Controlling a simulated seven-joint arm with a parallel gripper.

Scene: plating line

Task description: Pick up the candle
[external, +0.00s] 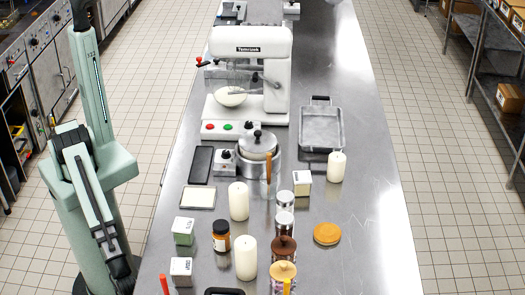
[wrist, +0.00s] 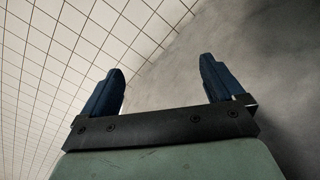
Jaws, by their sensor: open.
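Three white candles stand upright on the steel counter: one in the middle (external: 238,201), one nearer the front (external: 245,259), and one further right (external: 337,167). Each shows a dark wick. My gripper (wrist: 160,82) is open in the wrist view, its two dark blue fingers wide apart with nothing between them. In the external view my arm hangs at the left side of the counter, well apart from the candles. No candle shows in the wrist view.
An orange-brown jar (external: 221,237) and small boxes (external: 181,270) stand left of the front candles. Several lidded jars (external: 283,250) stand right of them. A pot (external: 258,160), a mixer (external: 250,80) and a tray (external: 321,127) are behind.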

